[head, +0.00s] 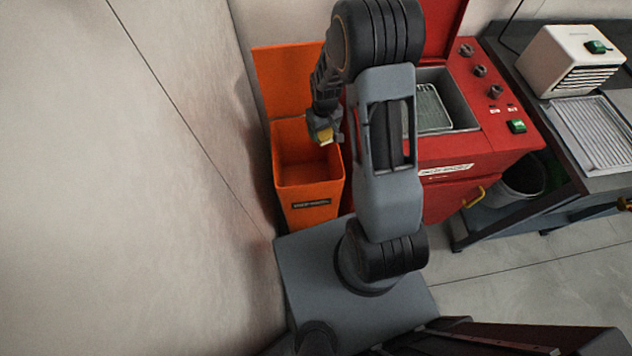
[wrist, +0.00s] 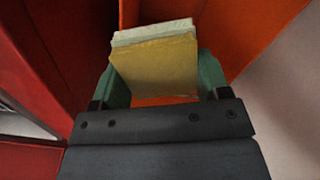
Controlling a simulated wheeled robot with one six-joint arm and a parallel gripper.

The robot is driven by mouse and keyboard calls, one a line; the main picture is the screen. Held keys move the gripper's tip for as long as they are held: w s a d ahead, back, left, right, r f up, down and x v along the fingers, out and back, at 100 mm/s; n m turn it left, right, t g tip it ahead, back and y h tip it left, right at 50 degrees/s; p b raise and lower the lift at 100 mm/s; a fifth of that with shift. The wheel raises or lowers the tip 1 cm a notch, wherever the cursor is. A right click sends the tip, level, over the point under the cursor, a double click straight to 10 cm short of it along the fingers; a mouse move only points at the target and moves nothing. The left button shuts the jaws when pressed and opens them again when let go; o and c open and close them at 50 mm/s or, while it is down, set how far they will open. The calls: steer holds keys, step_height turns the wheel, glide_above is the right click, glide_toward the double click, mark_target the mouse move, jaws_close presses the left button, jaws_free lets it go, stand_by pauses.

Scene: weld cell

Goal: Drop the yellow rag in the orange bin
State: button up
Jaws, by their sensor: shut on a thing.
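The orange bin (head: 309,212) stands against the wall with its lid raised behind it. My gripper (head: 325,138) is above the bin's open mouth, near its right side, pointing down. It is shut on the yellow rag (head: 327,136), of which only a small part shows in the head view. In the wrist view the rag (wrist: 155,66) is a folded yellow block with a paler layer at its top edge, pinched between the green fingers of the gripper (wrist: 160,85). Orange bin surfaces (wrist: 240,40) show behind it.
A red machine (head: 465,150) with an open lid and a basket (head: 432,108) inside stands right of the bin. Farther right are a dark bench (head: 575,140), a white box (head: 575,60) and a grey bucket (head: 522,178). The pale wall (head: 110,200) is close on the left.

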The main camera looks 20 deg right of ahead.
steer(key=w+a+f+n+b, duration=0.3)
steer(key=f+b, duration=0.4)
steer(key=b, duration=0.3)
steer(key=shift+a+f+n, duration=0.15)
steer(key=shift+a+n, duration=0.45)
steer(key=shift+a, duration=0.2)
steer(key=o, duration=1)
step_height(320, 180, up, 14)
steer(key=shift+f, duration=0.1)
